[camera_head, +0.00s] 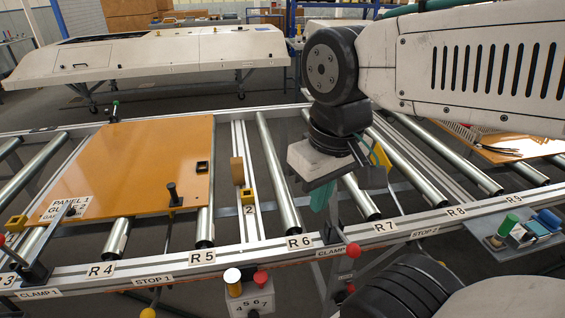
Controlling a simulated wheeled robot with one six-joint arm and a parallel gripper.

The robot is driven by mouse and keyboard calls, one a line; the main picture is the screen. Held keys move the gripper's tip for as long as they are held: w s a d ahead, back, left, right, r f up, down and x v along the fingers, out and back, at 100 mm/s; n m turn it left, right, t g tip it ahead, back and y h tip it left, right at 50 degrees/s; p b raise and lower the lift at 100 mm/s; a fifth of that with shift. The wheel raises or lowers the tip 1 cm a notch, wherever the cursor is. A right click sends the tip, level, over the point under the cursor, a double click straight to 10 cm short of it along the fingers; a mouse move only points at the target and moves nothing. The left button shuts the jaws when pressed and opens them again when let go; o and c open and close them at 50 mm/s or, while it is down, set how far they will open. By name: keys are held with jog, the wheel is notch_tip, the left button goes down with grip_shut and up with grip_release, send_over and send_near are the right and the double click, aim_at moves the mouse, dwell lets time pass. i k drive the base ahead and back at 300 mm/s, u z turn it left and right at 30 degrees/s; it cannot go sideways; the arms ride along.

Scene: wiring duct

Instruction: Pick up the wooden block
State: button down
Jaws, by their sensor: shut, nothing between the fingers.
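The wooden block (237,171) is a small brown block. It stands upright on the narrow metal rail between the rollers, right of the orange panel and just above a yellow part. My gripper (322,197) is right of the block, over the rollers above the R6 label, pointing down. Its teal fingertips are shut and empty, clearly apart from the block. The gripper body partly hides the fingers.
The orange panel (140,160) lies on the rollers at left, with a black upright knob (173,194) on it. A yellow part (248,197) sits below the block. Red-knobbed clamps line the front rail. A small tray (520,241) holds items at right.

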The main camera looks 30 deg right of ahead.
aim_at(237, 164)
jog(key=z, duration=3.1)
jog(key=k, duration=1.7)
jog(key=u, duration=2)
jog(key=i, duration=1)
